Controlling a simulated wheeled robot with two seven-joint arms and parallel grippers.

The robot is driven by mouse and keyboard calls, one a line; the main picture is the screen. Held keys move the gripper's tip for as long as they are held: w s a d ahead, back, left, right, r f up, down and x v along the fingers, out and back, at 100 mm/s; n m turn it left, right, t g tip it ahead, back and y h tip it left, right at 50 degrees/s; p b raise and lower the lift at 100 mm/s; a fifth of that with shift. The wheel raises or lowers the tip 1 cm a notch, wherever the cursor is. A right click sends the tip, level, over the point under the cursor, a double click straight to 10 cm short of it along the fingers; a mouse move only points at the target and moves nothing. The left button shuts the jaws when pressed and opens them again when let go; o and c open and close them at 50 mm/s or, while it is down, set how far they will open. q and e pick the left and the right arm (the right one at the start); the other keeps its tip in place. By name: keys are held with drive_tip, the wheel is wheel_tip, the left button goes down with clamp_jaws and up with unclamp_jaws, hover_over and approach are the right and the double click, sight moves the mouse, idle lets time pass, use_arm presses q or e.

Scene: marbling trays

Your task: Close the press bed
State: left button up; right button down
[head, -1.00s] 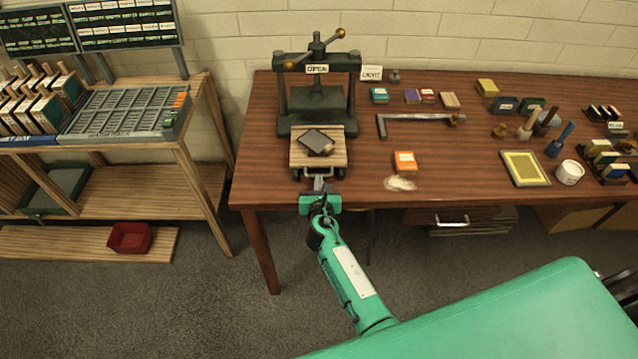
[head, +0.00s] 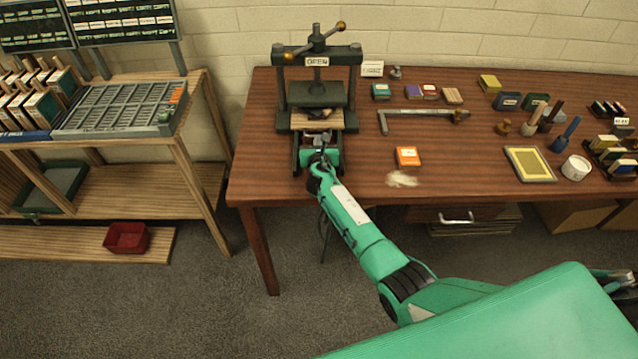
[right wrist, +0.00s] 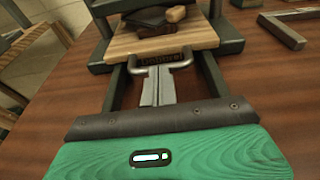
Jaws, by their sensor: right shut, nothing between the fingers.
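The press (head: 318,60) stands at the left of the table, with a sign on its crossbar reading OPEN. Its wooden bed (head: 302,121) lies mostly under the raised dark platen (head: 318,94). In the right wrist view the bed (right wrist: 190,38) carries a dark block and a small wooden piece, and a metal handle is on its front edge. My right gripper (head: 322,145) is shut and empty at the bed's front, over the rails; its fingertips (right wrist: 158,78) are at the handle, and I cannot tell whether they touch.
An orange box (head: 408,156) and a whitish pile (head: 402,179) lie right of the press. A metal angle bar (head: 420,117) lies behind them. A yellow-panelled frame (head: 529,164) and a white cup (head: 576,168) are farther right. A type rack stands at the left.

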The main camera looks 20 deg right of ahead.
sight(318, 127)
drive_tip(key=b+x, duration=0.1)
drive_tip(key=x, duration=0.2)
drive_tip(key=shift+w+r, duration=0.1)
drive_tip(key=shift+r, duration=0.05)
drive_tip(key=shift+w+d+r, duration=0.1)
drive_tip(key=shift+w+r, duration=0.1)
drive_tip(key=shift+r, duration=0.25)
